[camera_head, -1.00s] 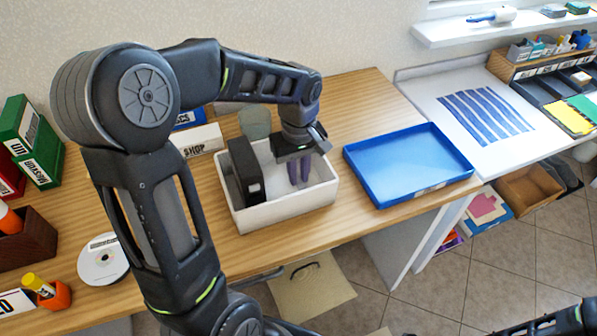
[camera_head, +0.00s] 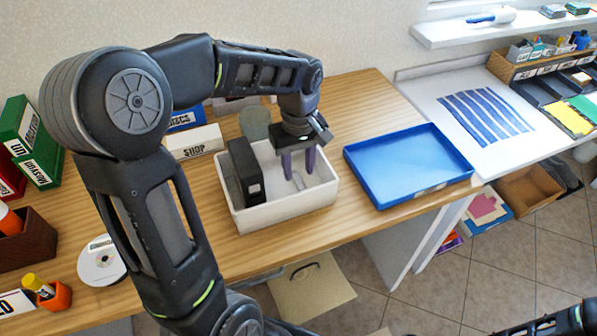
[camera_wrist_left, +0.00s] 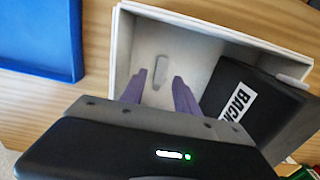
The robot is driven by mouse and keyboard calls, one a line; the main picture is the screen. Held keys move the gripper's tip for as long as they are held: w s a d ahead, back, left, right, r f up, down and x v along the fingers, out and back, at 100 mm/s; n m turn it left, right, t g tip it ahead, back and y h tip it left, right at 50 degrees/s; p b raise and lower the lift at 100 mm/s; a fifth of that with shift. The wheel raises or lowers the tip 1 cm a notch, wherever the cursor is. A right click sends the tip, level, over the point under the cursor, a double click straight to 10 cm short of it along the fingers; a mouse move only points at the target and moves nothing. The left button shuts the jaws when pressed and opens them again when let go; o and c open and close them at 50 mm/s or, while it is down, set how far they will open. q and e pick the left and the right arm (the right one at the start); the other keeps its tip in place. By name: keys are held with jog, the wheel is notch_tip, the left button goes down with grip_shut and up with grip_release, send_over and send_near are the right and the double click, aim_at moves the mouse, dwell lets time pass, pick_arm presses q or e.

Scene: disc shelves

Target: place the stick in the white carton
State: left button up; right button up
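The white carton (camera_head: 322,192) stands on the wooden table in the head view, and its wall also shows in the left wrist view (camera_wrist_left: 122,45). A small pale grey stick (camera_head: 298,181) lies on the carton's floor; it shows in the left wrist view too (camera_wrist_left: 161,69). My left gripper (camera_head: 298,164) is over the carton with its purple fingers apart and nothing between them. In the left wrist view the fingertips (camera_wrist_left: 159,86) are above the near end of the stick and seem clear of it. My right gripper is out of view.
A black box labelled BACK... (camera_wrist_left: 262,105) stands in the carton beside the stick. A blue tray (camera_head: 408,165) lies to the right. A white SHOP box (camera_head: 195,142) is behind on the left, and a disc (camera_head: 102,260) lies front left.

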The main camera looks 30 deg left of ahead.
aim_at(299, 181)
pick_arm(q)
notch_tip(299, 181, up, 10)
jog(key=shift+f, duration=0.2)
dwell(0.6)
